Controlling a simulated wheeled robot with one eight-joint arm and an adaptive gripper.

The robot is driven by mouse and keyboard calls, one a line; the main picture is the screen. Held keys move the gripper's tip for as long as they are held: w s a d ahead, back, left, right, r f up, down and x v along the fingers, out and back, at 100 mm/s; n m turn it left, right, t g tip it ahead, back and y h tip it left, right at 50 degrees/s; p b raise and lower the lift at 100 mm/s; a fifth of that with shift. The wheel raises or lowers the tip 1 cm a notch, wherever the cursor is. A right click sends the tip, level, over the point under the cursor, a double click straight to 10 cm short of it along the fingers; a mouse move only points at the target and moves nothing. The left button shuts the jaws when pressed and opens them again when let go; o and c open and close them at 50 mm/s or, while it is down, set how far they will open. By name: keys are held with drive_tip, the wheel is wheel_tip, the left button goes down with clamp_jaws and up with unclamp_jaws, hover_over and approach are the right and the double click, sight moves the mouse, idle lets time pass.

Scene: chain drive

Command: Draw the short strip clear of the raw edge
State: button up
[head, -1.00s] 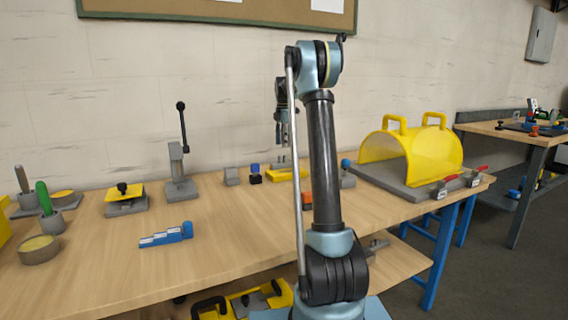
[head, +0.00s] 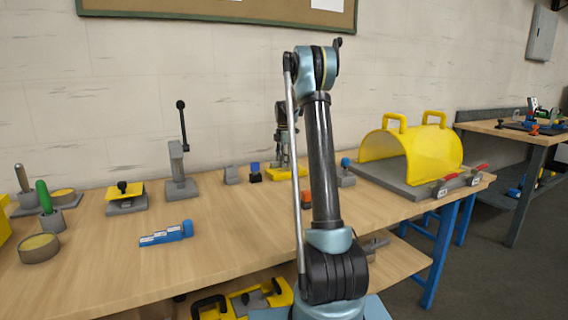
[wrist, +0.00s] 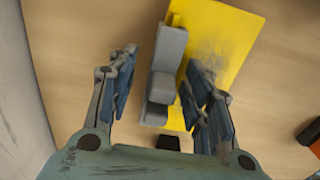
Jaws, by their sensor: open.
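In the wrist view a yellow plate (wrist: 225,40) with a dark, scuffed patch lies on the wooden bench. A grey stepped piece (wrist: 166,70) lies along its left edge and partly covers it. I cannot tell for sure which piece is the short strip or the raw edge. My gripper (wrist: 163,62) is open, with one finger left of the grey piece and the other to its right over the yellow plate; neither visibly grips it. In the head view my gripper (head: 285,150) is low over the yellow plate (head: 279,178), partly hidden behind my arm.
A black knob (wrist: 167,143) shows below the grey piece. An orange block (head: 306,200) is right of the plate. A yellow hood (head: 425,150) stands farther right. A blue labelled piece (head: 165,235) and a lever press (head: 179,172) are left. The bench's front middle is clear.

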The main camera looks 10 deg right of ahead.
clamp_jaws()
drive_tip(key=shift+r, duration=0.1)
drive_tip(key=shift+r, duration=3.95)
